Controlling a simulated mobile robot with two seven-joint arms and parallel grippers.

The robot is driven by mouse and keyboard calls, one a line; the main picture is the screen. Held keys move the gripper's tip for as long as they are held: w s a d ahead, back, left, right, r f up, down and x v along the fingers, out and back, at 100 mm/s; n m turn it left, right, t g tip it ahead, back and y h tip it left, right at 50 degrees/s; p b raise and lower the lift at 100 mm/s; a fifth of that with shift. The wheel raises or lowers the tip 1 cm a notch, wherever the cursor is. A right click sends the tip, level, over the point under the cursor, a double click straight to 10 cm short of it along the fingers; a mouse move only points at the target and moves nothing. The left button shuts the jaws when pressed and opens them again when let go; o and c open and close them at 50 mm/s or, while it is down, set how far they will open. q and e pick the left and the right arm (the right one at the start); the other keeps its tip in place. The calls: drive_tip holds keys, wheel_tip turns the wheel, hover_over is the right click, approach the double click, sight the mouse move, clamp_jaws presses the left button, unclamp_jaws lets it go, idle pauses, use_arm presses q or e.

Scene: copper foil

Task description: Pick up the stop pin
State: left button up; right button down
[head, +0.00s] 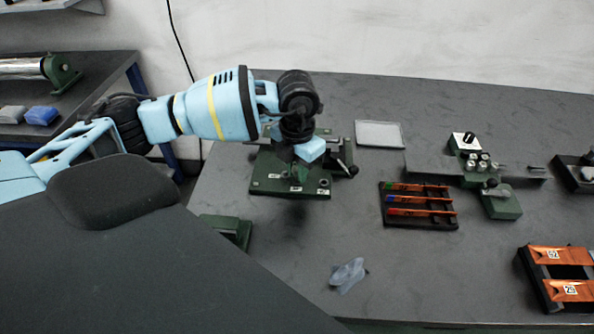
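My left arm reaches in from the left, and its wrist bends down over a green fixture (265,186). My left gripper (298,166) is just above the middle of this fixture. Its fingers are small, dark and partly hidden by the wrist, so I cannot tell whether they are open or hold anything. I cannot clearly pick out the stop pin; the wrist and gripper hide part of the fixture. A lever with a dark knob (352,170) sits at the fixture's right side. My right gripper is not in view.
A rack with several coloured strips (420,222) and a green device with knobs (500,203) stand to the right. A grey tray (379,134) lies behind. A crumpled clear piece (347,274) lies in front. Copper pieces (566,290) sit in a black holder, lower right.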

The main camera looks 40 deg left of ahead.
use_arm(q)
clamp_jaws()
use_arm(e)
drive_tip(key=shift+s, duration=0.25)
use_arm(q)
drive_tip(key=shift+r, duration=0.15)
drive_tip(key=shift+r, duration=0.65)
drive_tip(key=shift+d+r, duration=0.25)
drive_tip(key=shift+r, duration=0.8)
drive_tip(key=s+d+r+b, duration=0.1)
drive_tip(key=s+d, duration=0.1)
drive_tip(key=d, duration=1.3)
drive_tip(key=shift+d+r, duration=0.2)
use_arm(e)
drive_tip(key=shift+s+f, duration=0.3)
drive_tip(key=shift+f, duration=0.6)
use_arm(q)
drive_tip(key=shift+s, duration=0.15)
